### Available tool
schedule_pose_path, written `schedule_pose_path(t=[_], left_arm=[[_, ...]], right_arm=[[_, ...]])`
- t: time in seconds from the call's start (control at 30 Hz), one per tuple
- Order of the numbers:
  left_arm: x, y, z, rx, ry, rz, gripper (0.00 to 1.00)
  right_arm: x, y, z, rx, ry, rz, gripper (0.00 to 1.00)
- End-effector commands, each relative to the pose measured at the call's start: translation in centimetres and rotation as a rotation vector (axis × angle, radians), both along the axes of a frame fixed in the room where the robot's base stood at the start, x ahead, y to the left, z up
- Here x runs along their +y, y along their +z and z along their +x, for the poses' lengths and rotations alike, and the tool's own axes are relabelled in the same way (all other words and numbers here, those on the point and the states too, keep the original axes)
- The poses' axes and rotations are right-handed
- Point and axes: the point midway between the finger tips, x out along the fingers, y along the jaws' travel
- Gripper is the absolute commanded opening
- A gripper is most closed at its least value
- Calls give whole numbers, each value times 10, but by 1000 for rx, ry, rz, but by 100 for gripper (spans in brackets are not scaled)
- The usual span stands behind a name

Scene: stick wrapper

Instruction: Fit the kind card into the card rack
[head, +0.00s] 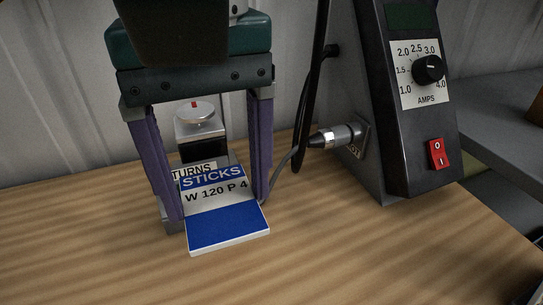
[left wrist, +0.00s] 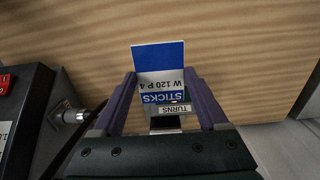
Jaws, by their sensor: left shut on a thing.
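The kind card (head: 228,228) is a flat white and blue card reading "STICKS" and "W 120 P 4". It is tilted, its blue end toward the head camera. My left gripper (head: 219,208) is shut on it, with one purple finger at each side edge. The left wrist view also shows the card (left wrist: 158,57) between the fingers of the left gripper (left wrist: 160,86). I cannot make out a card rack for certain; whatever is behind the card is largely hidden. My right gripper is not in view.
Behind the card stands a small device with a silver knob (head: 195,112) and a "TURNS" label (head: 194,172). A dark control box (head: 405,130) with an AMPS dial and red switch stands right, its cable plug (head: 335,137) sticking out toward the gripper. The wooden bench (head: 330,255) in front is clear.

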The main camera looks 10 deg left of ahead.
Motion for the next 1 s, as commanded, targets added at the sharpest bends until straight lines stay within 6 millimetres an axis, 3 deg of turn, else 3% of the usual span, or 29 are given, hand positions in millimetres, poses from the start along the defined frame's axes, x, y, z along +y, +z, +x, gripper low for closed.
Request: schedule_pose_path(t=[0.1, 0.33, 0.53, 0.97, 1.0], left_arm=[[0, -27, -1, 5, 1, 0, 14], [0, -49, 0, 2, 0, 0, 14], [0, -80, 0, 2, 1, 0, 14], [0, -89, 0, -1, -1, 0, 14], [0, -89, 0, -1, -1, 0, 77]], right_arm=[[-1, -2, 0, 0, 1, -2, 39], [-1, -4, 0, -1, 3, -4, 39], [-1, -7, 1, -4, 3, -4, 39], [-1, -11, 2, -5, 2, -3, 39], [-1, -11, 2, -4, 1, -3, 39]])
